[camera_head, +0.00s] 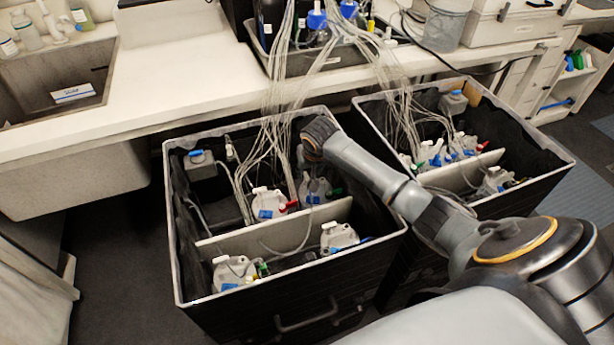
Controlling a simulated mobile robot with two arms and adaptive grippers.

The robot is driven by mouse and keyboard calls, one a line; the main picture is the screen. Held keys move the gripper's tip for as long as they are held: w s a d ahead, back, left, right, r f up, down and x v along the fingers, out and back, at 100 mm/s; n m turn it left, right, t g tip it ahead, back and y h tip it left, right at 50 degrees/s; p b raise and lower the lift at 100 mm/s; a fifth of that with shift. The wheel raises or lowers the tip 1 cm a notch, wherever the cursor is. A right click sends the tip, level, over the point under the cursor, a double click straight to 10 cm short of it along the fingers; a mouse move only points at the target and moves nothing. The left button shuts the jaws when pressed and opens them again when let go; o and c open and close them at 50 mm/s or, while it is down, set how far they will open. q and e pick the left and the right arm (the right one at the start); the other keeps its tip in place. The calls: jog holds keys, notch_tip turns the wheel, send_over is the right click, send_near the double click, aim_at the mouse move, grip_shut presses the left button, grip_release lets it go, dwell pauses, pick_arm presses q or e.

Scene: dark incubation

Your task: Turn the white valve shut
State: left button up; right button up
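My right arm reaches in from the right over the left black bin (290,300). My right gripper (311,157) points down into that bin, above white bottles with blue and red fittings. Its fingers are too small and dark to tell open from shut. A white bottle with a red fitting (270,203) stands just left of and below the gripper. Other white bottles stand at the front (338,236) and front left (232,270) of the bin. I cannot make out which small part is the white valve; it may be hidden behind my wrist. My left gripper is not in view.
Many thin clear tubes (275,105) run from a grey tray (345,55) on the bench down into both bins. A white divider (280,238) crosses the left bin. A second black bin (530,185) stands to the right, behind my arm. A sink (60,75) is at left.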

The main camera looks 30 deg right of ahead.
aim_at(307, 177)
jog(key=shift+x, duration=2.2)
jog(key=shift+c, duration=0.2)
grip_shut()
